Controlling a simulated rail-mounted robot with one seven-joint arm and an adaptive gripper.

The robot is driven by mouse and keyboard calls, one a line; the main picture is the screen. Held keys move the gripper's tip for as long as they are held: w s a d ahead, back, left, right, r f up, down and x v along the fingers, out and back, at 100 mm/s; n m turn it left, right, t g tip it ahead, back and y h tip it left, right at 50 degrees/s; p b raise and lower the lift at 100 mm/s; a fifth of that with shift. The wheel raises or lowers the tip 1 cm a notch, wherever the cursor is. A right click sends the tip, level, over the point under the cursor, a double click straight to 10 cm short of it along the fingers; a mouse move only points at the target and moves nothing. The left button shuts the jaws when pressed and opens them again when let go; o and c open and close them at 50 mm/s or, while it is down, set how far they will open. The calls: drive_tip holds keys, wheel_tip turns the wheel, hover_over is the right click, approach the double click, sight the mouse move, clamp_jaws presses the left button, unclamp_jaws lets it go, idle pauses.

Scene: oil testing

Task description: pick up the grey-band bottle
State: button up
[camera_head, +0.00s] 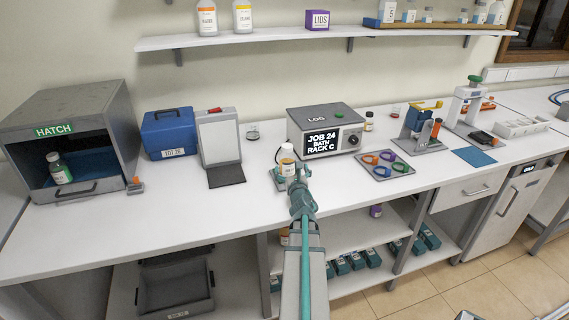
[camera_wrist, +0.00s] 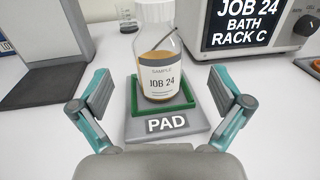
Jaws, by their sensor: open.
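The grey-band bottle (camera_wrist: 155,60) is clear, holds amber oil and has a white label reading "SAMPLE JOB 24" with a grey band at its top. It stands upright inside a green frame on a grey pad (camera_wrist: 168,127) marked "PAD". It also shows in the head view (camera_head: 287,161), on the counter left of the display box. My gripper (camera_wrist: 163,95) is open and empty, one finger toward each side of the bottle, with its palm nearer the camera. The fingertips seem short of the bottle and not touching it. The bottle's top is cut off in the wrist view.
A display box (camera_head: 322,131) reading "JOB 24 BATH RACK C" stands close behind on the right. A grey stand with a dark mat (camera_head: 226,174) is to the left. The counter (camera_head: 190,220) is clear at front left.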

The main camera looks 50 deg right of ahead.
sight(287, 158)
drive_tip(key=p+x, duration=0.3)
drive_tip(key=x, duration=0.5)
drive_tip(key=shift+w+a, duration=0.1)
drive_tip(key=shift+a, duration=0.1)
drive_tip(key=c, duration=1.6)
drive_tip(key=shift+c, duration=0.2)
